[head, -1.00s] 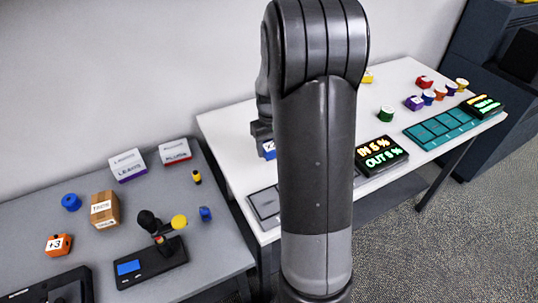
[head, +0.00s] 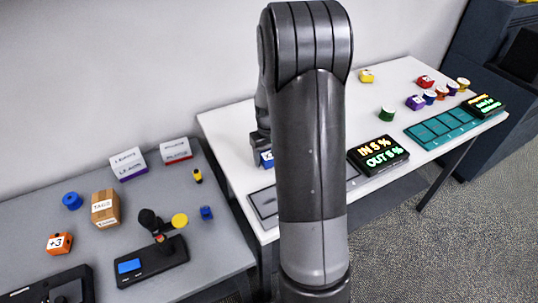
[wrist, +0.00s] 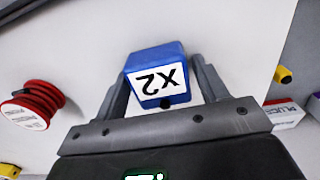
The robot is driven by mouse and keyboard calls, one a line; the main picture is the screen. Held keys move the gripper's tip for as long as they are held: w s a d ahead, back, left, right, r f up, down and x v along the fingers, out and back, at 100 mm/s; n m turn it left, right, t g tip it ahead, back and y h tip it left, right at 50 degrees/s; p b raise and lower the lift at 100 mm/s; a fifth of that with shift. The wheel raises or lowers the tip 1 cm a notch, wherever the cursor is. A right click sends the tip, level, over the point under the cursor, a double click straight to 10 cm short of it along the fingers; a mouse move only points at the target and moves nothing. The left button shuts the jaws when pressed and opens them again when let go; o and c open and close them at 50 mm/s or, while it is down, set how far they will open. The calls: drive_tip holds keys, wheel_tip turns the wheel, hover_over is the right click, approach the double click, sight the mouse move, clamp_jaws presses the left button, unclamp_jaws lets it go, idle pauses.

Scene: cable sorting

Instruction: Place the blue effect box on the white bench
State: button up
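The blue effect box, marked X2 (wrist: 158,78), sits between the two fingers of my gripper (wrist: 162,85) in the wrist view, and the fingers are shut on it. In the head view only a bit of the blue box (head: 266,159) shows below my gripper, left of my arm. It is over the left part of the white bench (head: 232,126). Whether its underside touches the bench top is hard to tell. My arm hides the middle of the bench in the head view.
A red spool (wrist: 37,103) stands on the bench in the wrist view. A flat grey tray (head: 263,206) lies at the bench's front left. A black display (head: 378,155), a green spool (head: 387,113) and a teal tray (head: 440,128) are farther right. A grey table (head: 150,208) adjoins on the left.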

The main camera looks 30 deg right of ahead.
sight(269, 153)
drive_tip(key=shift+o, duration=0.6)
wheel_tip(269, 153, up, 12)
drive_tip(key=s+a+r+t, duration=0.3)
drive_tip(key=s+a+r, duration=0.6)
drive_tip(key=r, duration=0.1)
drive_tip(key=s+a+r+t, duration=0.1)
drive_tip(key=s+a, duration=0.2)
drive_tip(key=s, duration=0.4)
drive_tip(key=s+a+t, duration=0.1)
drive_tip(key=s+a, duration=0.2)
drive_tip(key=s, duration=0.4)
drive_tip(key=shift+a+r+t, duration=0.25)
drive_tip(key=shift+r+t, duration=0.05)
drive_tip(key=shift+r, duration=0.1)
